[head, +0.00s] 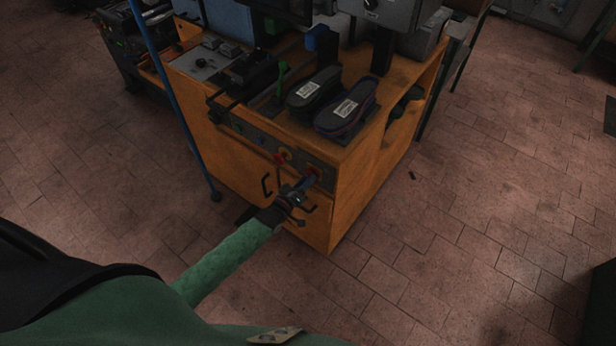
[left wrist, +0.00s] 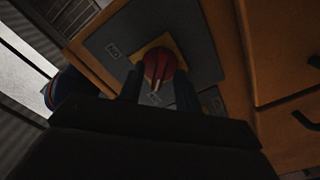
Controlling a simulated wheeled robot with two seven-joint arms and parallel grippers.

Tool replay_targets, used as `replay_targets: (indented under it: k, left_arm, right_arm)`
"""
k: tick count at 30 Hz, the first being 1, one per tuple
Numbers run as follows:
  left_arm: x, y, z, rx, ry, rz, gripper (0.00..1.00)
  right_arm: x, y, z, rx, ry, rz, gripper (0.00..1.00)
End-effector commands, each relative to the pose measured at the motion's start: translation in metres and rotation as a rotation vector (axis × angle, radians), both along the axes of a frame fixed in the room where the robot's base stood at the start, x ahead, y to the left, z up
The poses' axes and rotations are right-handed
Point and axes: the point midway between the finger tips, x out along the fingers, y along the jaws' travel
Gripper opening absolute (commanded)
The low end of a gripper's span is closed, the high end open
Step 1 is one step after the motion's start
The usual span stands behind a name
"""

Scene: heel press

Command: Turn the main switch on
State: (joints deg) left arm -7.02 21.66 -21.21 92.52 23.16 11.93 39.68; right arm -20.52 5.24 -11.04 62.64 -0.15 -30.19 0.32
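The main switch, a red rotary knob (left wrist: 160,64) on a yellow plate, sits on a grey panel. An "ON" label (left wrist: 113,49) lies to its left in the left wrist view, and a white mark shows at its lower end. In the head view the switch (head: 313,170) is at the right end of the orange cabinet's front panel. My left gripper (head: 301,188) is right at the switch. In the left wrist view its two fingers (left wrist: 159,88) stand apart, one on each side of the knob's lower part; contact is not clear. My right gripper is not in view.
The orange cabinet (head: 365,185) carries two dark shoe-shaped pieces (head: 345,105) on top. Another red and yellow control (head: 283,155) is left of the switch. Dark handles (head: 266,186) stick out below the panel. A blue pole (head: 178,105) stands at left.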

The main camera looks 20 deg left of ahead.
Motion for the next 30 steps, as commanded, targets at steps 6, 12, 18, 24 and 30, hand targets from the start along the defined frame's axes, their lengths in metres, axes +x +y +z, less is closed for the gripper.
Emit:
replay_targets:
  k: [6, 12, 18, 24, 30]
  left_arm:
    - [0.0117, -0.0042, 0.0003, 0.0, 0.001, 0.001, 0.34]
    - [0.0129, -0.0047, -0.0004, 0.0, 0.0, 0.0, 0.34]
    - [0.0128, -0.0047, -0.0002, 0.0, 0.0, 0.0, 0.14]
    - [0.0127, -0.0045, -0.0002, 0.001, 0.0, 0.001, 0.0]
    - [0.0126, -0.0044, -0.0004, 0.021, -0.007, 0.001, 0.0]
  right_arm:
    - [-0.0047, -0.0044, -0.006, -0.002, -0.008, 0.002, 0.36]
    - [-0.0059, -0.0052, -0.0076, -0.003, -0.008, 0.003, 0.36]
    - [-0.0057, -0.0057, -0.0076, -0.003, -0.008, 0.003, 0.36]
    - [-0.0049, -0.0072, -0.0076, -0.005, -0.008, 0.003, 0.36]
    - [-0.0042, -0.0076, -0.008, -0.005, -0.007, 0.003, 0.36]
